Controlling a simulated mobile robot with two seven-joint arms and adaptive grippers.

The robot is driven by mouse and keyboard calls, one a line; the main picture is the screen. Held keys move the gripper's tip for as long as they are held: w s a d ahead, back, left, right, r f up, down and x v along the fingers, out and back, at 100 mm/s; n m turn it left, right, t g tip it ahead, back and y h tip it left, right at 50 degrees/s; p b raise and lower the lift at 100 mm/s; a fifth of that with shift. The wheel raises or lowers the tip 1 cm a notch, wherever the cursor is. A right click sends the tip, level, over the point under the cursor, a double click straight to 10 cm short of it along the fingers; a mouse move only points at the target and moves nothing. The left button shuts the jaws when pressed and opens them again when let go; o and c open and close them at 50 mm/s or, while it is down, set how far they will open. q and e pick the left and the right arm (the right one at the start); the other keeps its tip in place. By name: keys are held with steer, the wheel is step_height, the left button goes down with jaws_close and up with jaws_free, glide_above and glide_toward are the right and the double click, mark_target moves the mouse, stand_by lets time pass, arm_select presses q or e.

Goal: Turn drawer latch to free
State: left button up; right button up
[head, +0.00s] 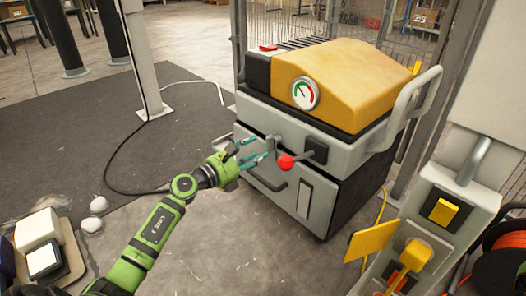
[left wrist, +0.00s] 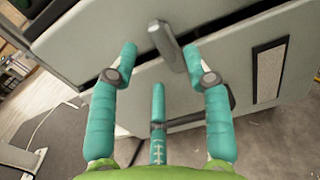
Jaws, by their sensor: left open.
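The drawer latch is a short grey bar (left wrist: 167,45) on the light grey front of the machine. It slants in the left wrist view and lies beyond and between my left gripper's outer fingertips. In the head view the latch (head: 269,147) is just right of the fingertips. My left gripper (head: 247,152) has teal fingers spread open and holds nothing; it also shows in the left wrist view (left wrist: 165,58). I cannot tell whether a finger touches the latch. The drawer front (left wrist: 245,65) lies below a dark gap. My right gripper is not in view.
A red ball knob (head: 285,162) on a dark lever sticks out close right of the latch. The machine has a yellow cover (head: 345,75) and a gauge (head: 305,93). A grey post with yellow switches (head: 443,211) stands right.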

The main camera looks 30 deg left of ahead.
mark_target(266, 145)
arm_select(q)
steer(key=b+x, duration=0.1)
steer(key=x, duration=0.2)
steer(key=shift+w+d, duration=0.1)
steer(key=shift+w, duration=0.2)
jaws_close()
